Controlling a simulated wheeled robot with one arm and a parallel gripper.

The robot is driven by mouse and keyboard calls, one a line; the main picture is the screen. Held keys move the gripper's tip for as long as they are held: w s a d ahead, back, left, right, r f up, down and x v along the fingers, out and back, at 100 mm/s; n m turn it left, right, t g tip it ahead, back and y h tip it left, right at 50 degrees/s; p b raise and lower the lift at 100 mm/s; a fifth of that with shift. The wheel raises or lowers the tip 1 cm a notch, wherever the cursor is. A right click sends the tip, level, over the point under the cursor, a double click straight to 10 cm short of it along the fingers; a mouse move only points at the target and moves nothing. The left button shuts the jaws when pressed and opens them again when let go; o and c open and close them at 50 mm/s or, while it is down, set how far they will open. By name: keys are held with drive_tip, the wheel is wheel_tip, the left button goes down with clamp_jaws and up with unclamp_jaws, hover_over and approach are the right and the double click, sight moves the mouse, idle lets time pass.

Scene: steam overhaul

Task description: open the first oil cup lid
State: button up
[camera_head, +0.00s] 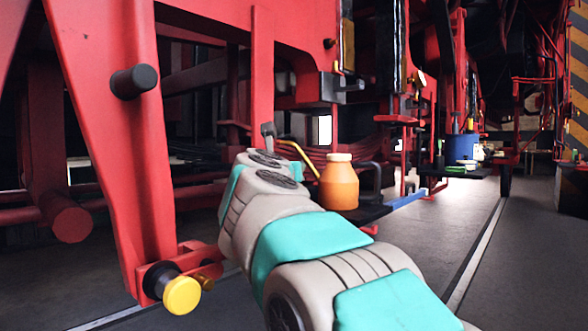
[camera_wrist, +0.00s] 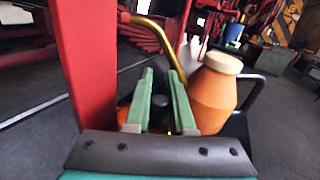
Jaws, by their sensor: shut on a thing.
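My gripper (camera_wrist: 161,73) shows in the wrist view with its two green fingers close together. It is shut on a small dark thing (camera_wrist: 160,101) low between the fingers, mostly hidden, so I cannot tell whether it is the oil cup lid. In the head view my arm's wrist hides the fingers. I cannot clearly make out an oil cup or its lid. An orange bottle-shaped can (camera_head: 339,186) with a cream cap stands just right of my wrist; it also shows in the wrist view (camera_wrist: 212,96), right of the fingers.
A curved yellow tube (camera_wrist: 158,37) rises beside the can. A red upright bar (camera_wrist: 84,65) stands close left of my fingers. A yellow round knob (camera_head: 182,295) sits on a red frame at lower left. A blue container (camera_head: 461,148) stands farther back. Floor at right is clear.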

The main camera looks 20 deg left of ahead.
drive_tip(key=shift+a+r+p, duration=0.1)
drive_tip(key=shift+p, duration=0.35)
clamp_jaws()
drive_tip(key=n+p, duration=0.1)
drive_tip(key=p, duration=0.1)
drive_tip(key=r+g+p, duration=0.1)
drive_tip(key=p, duration=0.2)
drive_tip(key=shift+w+a+r+n, duration=0.1)
drive_tip(key=shift+a+n, duration=0.15)
drive_tip(key=shift+n, duration=0.15)
drive_tip(key=shift+w+a+f+n+g+h+p, duration=0.1)
drive_tip(key=shift+w+a+n+g+h+p, duration=0.1)
drive_tip(key=shift+a+n+g+h+p, duration=0.55)
drive_tip(key=shift+w+a+f+n+g+h+p, duration=0.15)
drive_tip(key=shift+n+g+p, duration=0.1)
drive_tip(key=shift+n+p, duration=0.95)
drive_tip(key=shift+w+a+r+n+g+h+p, duration=0.15)
drive_tip(key=shift+a+n+g+h+p, duration=0.3)
drive_tip(key=shift+n+p, duration=0.5)
drive_tip(key=o, duration=0.8)
unclamp_jaws()
